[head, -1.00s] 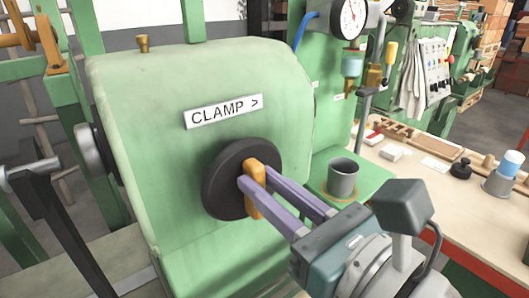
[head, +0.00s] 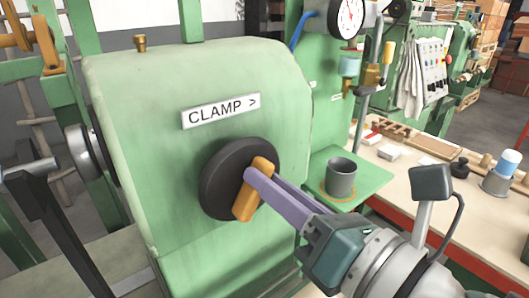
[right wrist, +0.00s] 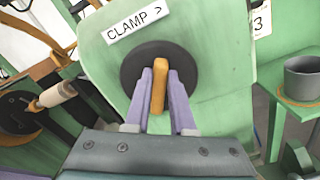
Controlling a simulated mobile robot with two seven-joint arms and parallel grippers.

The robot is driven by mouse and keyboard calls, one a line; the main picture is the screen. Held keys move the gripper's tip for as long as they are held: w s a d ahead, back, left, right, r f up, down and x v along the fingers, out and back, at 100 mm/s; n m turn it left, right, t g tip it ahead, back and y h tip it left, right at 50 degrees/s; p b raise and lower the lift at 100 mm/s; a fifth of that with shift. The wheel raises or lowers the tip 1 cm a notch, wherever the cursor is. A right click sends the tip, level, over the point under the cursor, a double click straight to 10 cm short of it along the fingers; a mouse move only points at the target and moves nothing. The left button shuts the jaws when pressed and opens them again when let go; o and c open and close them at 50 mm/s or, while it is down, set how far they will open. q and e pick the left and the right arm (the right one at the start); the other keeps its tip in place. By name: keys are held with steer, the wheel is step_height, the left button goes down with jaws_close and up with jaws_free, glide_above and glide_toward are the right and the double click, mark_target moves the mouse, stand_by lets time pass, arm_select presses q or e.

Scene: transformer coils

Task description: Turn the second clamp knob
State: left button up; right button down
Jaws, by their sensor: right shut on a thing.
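The clamp knob is a black disc (head: 221,184) with an orange grip bar (head: 243,204) across its face, on the green machine housing below the "CLAMP >" label (head: 220,111). The bar is tilted in the head view, its top leaning right. My right gripper (head: 256,184) has its purple fingers shut on the orange bar. In the right wrist view the fingers lie on both sides of the bar (right wrist: 158,85), with the black disc (right wrist: 127,70) behind. My left gripper does not show in either view.
A grey cup (head: 341,177) stands on a green shelf to the right. Beyond it is a workbench (head: 424,182) with small parts. A pressure gauge (head: 348,17) is above. A dark metal bar (head: 50,210) is at the left.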

step_height(320, 180, down, 4)
steer(key=m, duration=1.7)
steer(key=m+p, duration=0.1)
steer(key=m, duration=0.8)
steer(key=shift+a+r, duration=0.15)
steer(key=shift+r, duration=0.1)
steer(key=shift+s, duration=0.1)
steer(key=c, duration=0.8)
jaws_free()
steer(key=shift+o, duration=0.2)
